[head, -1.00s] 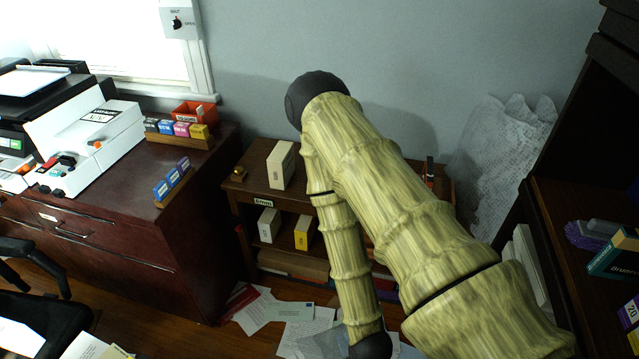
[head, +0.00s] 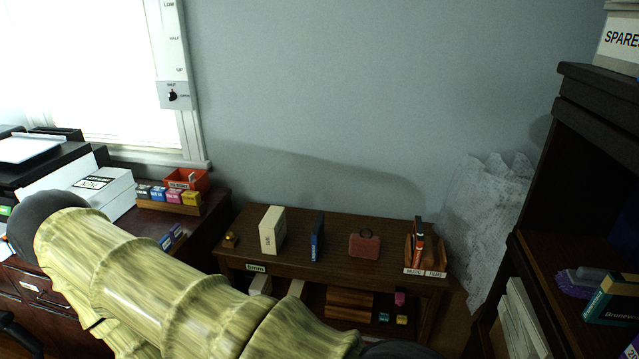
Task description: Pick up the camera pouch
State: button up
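A small reddish-brown pouch (head: 364,247) with a dark loop on top sits on the low wooden table in the head view, right of the table's middle. It looks like the camera pouch. My arm crosses the lower left of the view, in front of the left part of the table. My gripper is out of view, so its distance to the pouch and what it holds cannot be seen.
On the low table (head: 335,270), a cream box (head: 272,230) and a blue upright item (head: 317,236) stand left of the pouch. A wooden holder (head: 427,262) stands right of it. A dark shelf (head: 575,150) rises at the right. A desk is at the left.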

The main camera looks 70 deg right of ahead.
aim_at(363, 246)
jog(key=u, duration=0.1)
jog(key=i, duration=0.4)
jog(key=z, duration=1.9)
